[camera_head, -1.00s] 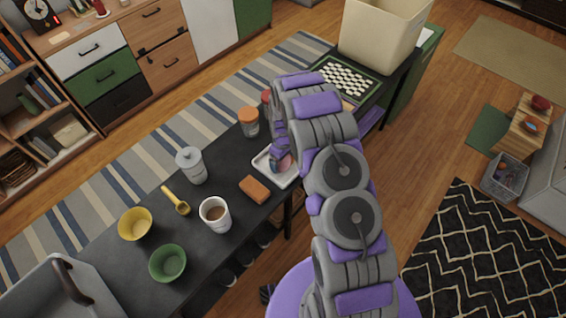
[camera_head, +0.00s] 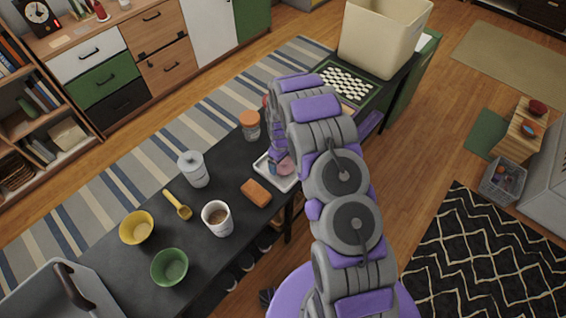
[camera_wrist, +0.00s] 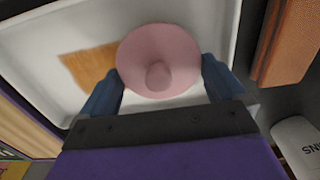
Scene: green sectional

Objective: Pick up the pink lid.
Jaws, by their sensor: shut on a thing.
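The pink lid (camera_wrist: 158,45) is a round disc with a knob, seen over the white tray (camera_wrist: 236,35) in the wrist view. In the head view, the lid (camera_head: 289,168) shows small beside my gripper, at the white tray (camera_head: 284,187). My gripper (camera_wrist: 162,80) is shut on the lid, one blue finger on each side of it. In the head view, my gripper (camera_head: 277,160) is over the tray, partly hidden by my arm. I cannot tell whether the lid touches the tray.
An orange-brown block (camera_head: 256,191) lies close to the tray. A white cup (camera_head: 216,218), yellow scoop (camera_head: 178,205), lidded canister (camera_head: 193,169) and orange-topped jar (camera_head: 250,125) stand nearby. A cream bin (camera_head: 385,38) and a checkered board (camera_head: 346,80) are farther back.

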